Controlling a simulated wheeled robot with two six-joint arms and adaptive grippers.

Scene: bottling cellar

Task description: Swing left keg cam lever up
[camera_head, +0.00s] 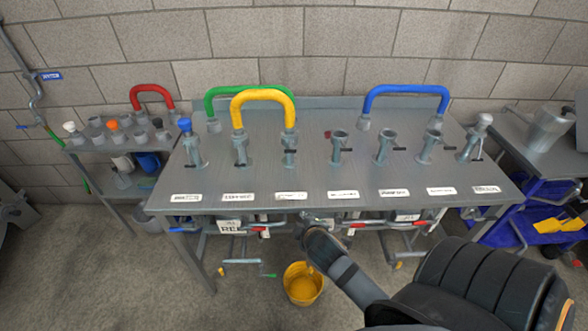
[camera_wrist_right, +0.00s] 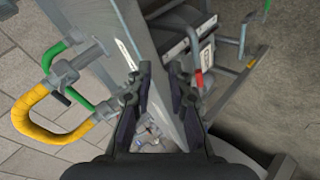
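Under the front edge of the steel table (camera_head: 318,180) sit two keg fittings with red-ended levers. The left lever's red part (camera_head: 262,231) is beside a white label plate (camera_head: 229,226), left of my gripper. A red lever part (camera_wrist_right: 198,77) also shows in the right wrist view, to the right of my fingers, apparently the left one. My right gripper (camera_head: 308,224) is at the table's front edge, between the two fittings; its fingers are hard to make out there. In the right wrist view, the fingers (camera_wrist_right: 160,80) are apart, with nothing held between them. My left gripper is out of view.
A second red lever part (camera_head: 357,226) is right of my gripper. A yellow bucket (camera_head: 303,284) stands on the floor below. Green, yellow (camera_head: 263,93) and blue hoses (camera_head: 407,90) arch over the table top. A blue cart (camera_head: 545,215) stands at right.

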